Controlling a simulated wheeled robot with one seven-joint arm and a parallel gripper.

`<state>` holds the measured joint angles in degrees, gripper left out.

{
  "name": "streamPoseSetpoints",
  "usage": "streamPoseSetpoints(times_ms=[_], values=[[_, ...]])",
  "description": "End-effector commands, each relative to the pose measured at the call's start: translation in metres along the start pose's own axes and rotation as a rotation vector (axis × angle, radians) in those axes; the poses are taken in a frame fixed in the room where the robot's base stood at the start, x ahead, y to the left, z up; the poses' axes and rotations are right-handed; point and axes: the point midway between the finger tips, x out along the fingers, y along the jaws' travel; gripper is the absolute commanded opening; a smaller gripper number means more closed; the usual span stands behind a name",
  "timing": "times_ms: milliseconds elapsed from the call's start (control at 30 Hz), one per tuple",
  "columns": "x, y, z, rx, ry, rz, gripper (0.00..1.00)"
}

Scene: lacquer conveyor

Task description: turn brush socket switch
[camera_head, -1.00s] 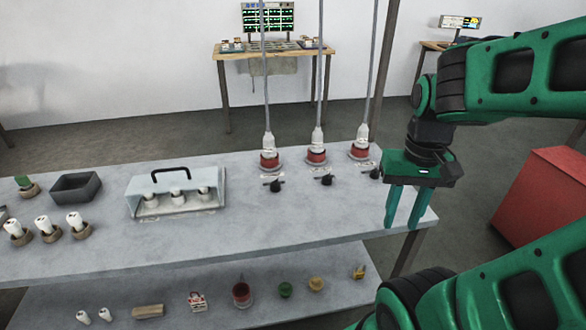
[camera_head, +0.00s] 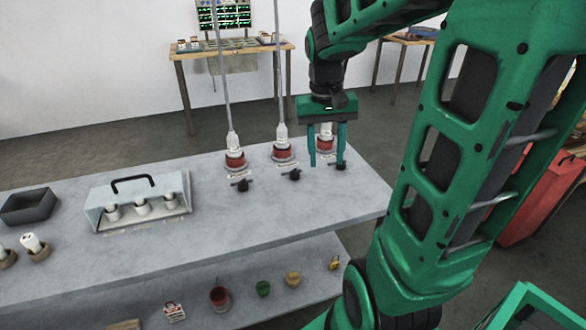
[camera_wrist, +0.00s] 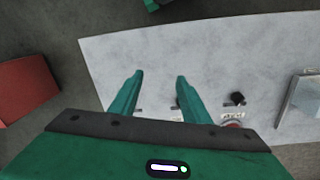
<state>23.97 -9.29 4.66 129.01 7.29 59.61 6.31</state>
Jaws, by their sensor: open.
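Three red sockets with white plugs and cables stand in a row on the grey bench: left socket (camera_head: 235,161), middle socket (camera_head: 283,154) and right socket (camera_head: 325,146). In front of them are a left black switch (camera_head: 241,185), a middle black switch (camera_head: 294,174) and a right black switch (camera_head: 340,165). The labels are too small to read, so I cannot tell which is the brush socket. My gripper (camera_head: 326,163) is open and empty, pointing down in front of the right socket, its right finger overlapping the right switch. In the wrist view, its fingers (camera_wrist: 160,78) partly hide dark switch parts.
A clear cover with a black handle (camera_head: 138,205) stands left of the sockets over white bulb-like parts. A dark grey bin (camera_head: 28,204) is farther left. Cables rise from the plugs. The bench front (camera_head: 285,218) is clear. A red cabinet (camera_head: 530,200) stands at right.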

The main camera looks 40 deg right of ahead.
Motion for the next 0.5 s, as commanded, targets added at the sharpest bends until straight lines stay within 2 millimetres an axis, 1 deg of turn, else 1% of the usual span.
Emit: streamPoseSetpoints(times_ms=[33, 100, 200, 333, 400, 500], values=[[0.002, -0.010, -0.021, -0.002, -0.005, -0.003, 0.43], [0.004, -0.024, -0.046, -0.006, -0.006, -0.014, 0.43], [0.008, -0.043, -0.075, -0.011, -0.010, -0.035, 0.43], [0.012, -0.059, -0.100, -0.012, -0.013, -0.062, 0.43], [0.014, -0.066, -0.108, -0.014, -0.013, -0.072, 0.43], [0.016, -0.070, -0.114, -0.015, -0.015, -0.080, 0.43]])
